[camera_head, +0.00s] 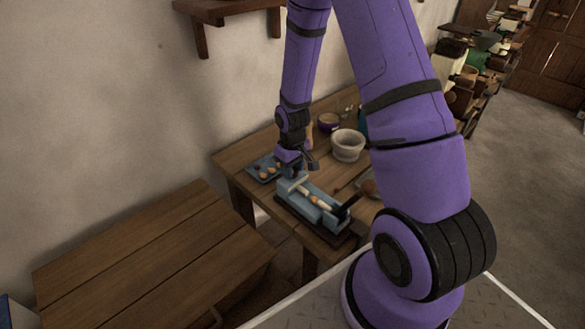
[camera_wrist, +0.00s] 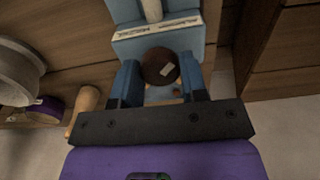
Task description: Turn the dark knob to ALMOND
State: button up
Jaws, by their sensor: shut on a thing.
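The dark knob (camera_wrist: 160,62) is round and brown-black, with a pale mark on its face set at a slant. It sits at the end of a blue device (camera_wrist: 160,43) that bears a pale label strip (camera_wrist: 158,27) with dark lettering, too small to read surely. My gripper (camera_wrist: 161,76) has one finger on each side of the knob and is shut on it. In the head view my gripper (camera_head: 291,168) is at the back end of the blue device (camera_head: 312,205), and hides the knob there.
The device stands on a wooden table (camera_head: 240,180) against the wall. A blue tray (camera_head: 262,166) with small round things lies close to my gripper. A pale stone bowl (camera_head: 347,146) and a purple cup (camera_head: 328,122) stand behind. A lower wooden bench (camera_head: 150,255) is at left.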

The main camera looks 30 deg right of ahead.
jog(key=o, duration=0.9)
notch_tip(320, 180, up, 11)
jog(key=shift+f, duration=0.1)
dwell(0.5)
